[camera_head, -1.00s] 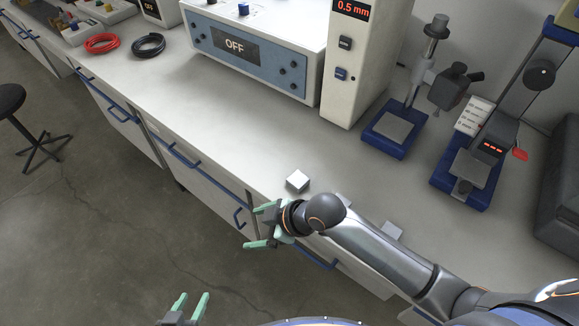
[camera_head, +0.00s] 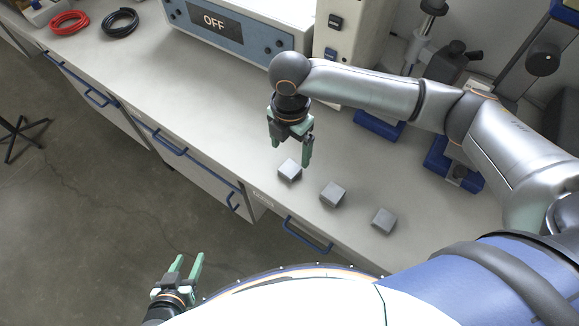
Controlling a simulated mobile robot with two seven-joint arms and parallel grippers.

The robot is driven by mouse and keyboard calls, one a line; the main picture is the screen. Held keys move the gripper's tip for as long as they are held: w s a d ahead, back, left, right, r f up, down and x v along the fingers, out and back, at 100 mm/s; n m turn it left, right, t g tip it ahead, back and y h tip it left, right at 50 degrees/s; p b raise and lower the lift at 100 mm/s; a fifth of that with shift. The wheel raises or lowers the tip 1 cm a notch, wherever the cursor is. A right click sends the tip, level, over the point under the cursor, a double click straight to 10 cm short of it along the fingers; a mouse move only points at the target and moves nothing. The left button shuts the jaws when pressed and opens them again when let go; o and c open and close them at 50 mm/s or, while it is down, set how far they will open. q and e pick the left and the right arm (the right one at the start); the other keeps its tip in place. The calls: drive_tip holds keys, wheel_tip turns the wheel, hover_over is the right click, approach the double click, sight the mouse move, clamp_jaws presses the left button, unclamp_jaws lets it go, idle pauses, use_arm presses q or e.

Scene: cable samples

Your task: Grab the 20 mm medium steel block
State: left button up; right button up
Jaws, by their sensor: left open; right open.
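Three grey steel blocks lie in a row near the front edge of the bench: a left block (camera_head: 289,171), a middle block (camera_head: 333,194) and a right block (camera_head: 384,220). They look close in size, and I cannot tell which is the 20 mm medium one. My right gripper (camera_head: 290,153) is open and empty, pointing down above and just behind the left block. One finger overlaps the bench beside that block in the picture; I cannot tell its exact height. My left gripper (camera_head: 189,257) is open and empty, low over the floor in front of the bench.
The bench top (camera_head: 200,110) is clear left of the blocks. A device marked OFF (camera_head: 230,28) stands behind. Blue-based stands are at the right, partly behind my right arm. Red cable (camera_head: 68,23) and black cable (camera_head: 120,22) coils lie far left.

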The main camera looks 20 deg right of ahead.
sight(290, 168)
wheel_tip(290, 168, down, 8)
drive_tip(key=shift+w+f, duration=0.1)
drive_tip(key=shift+w, duration=0.05)
idle(0.3)
clamp_jaws()
idle(0.7)
